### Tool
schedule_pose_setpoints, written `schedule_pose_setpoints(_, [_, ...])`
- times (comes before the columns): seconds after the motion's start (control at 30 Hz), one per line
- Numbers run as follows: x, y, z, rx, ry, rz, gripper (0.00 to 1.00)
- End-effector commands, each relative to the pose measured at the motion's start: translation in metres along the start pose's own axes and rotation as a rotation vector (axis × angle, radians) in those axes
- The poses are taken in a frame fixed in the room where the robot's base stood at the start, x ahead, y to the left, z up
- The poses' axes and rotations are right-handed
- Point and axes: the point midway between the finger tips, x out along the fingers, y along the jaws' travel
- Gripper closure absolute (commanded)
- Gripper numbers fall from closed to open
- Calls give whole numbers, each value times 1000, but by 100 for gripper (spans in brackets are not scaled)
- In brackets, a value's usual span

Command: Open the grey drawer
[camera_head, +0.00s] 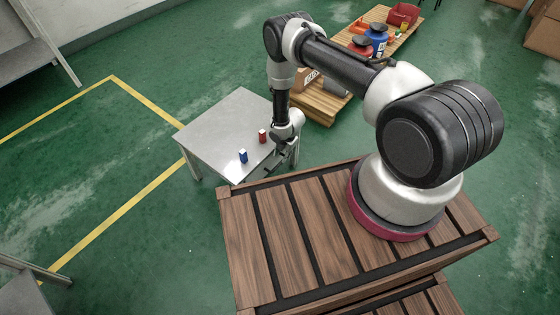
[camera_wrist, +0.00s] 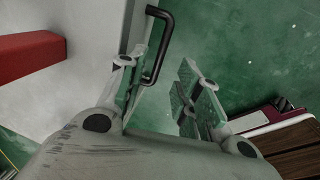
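My gripper (camera_head: 287,157) is at the right edge of the grey metal table, low beside its side. In the wrist view, my gripper (camera_wrist: 163,95) is open, with its two fingers spread apart. A black bar handle (camera_wrist: 158,45) stands out from a grey front (camera_wrist: 139,25), which looks like the drawer's front. The handle's lower end reaches between the fingertips, close to the left finger; I cannot tell whether they touch. The drawer's outline is not clear, and in the head view my arm and the tabletop hide it.
The grey table (camera_head: 215,120) carries a blue item (camera_head: 243,156) and a red item (camera_head: 262,136); the red one also shows in the wrist view (camera_wrist: 30,55). My wooden-topped base is close by. A wooden pallet (camera_head: 318,103) stands behind. Green floor is free at left.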

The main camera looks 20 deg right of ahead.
Motion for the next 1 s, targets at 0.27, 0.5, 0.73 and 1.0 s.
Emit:
schedule_pose_setpoints(0.27, [37, -2, -1, -14, 1, -4, 66])
schedule_pose_setpoints(0.5, [70, -2, 0, -13, 1, -4, 66])
schedule_pose_setpoints(0.73, [78, -1, 0, -11, 0, -3, 66])
schedule_pose_setpoints(1.0, [77, -1, 0, -11, 0, -4, 90])
